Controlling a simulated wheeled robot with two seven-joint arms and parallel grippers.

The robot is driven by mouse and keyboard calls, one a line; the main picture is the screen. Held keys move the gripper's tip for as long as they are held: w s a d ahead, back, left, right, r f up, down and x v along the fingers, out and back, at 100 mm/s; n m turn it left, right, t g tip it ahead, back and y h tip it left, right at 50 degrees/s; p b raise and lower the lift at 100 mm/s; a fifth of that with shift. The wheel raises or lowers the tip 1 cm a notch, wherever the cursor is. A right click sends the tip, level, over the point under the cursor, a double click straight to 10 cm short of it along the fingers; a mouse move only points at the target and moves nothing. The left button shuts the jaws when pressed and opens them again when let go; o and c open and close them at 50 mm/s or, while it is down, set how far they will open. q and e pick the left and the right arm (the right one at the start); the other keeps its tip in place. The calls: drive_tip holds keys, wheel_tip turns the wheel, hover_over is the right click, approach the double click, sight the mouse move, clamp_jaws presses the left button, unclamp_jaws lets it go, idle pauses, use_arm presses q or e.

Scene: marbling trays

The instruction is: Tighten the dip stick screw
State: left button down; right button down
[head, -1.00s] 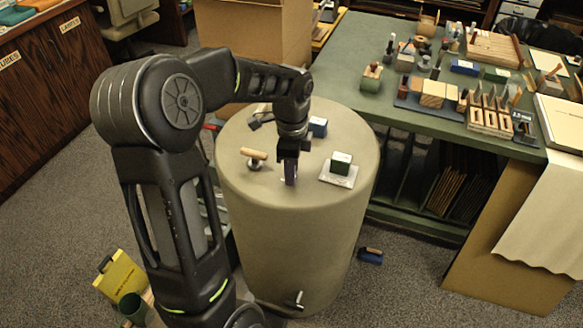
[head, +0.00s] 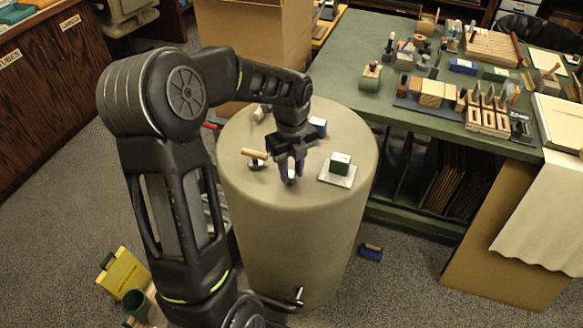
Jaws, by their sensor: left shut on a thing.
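My left gripper (head: 291,168) points down at the middle of the top of a beige drum-shaped stand (head: 300,255). Its two dark fingers are shut on a small pale piece (head: 291,174) low between them. This is probably the dip stick screw, but it is too small and too covered to tell for sure. The dip stick itself cannot be made out. My right gripper is not in view.
A crowded green table (head: 345,75) stands to the right. A cardboard box (head: 252,40) is behind.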

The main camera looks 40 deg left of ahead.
sight(292, 174)
use_arm(q)
drive_tip(key=shift+m, duration=0.5)
drive_tip(key=c, duration=1.1)
unclamp_jaws()
drive_tip(key=shift+r, duration=0.1)
drive_tip(key=shift+r, duration=3.85)
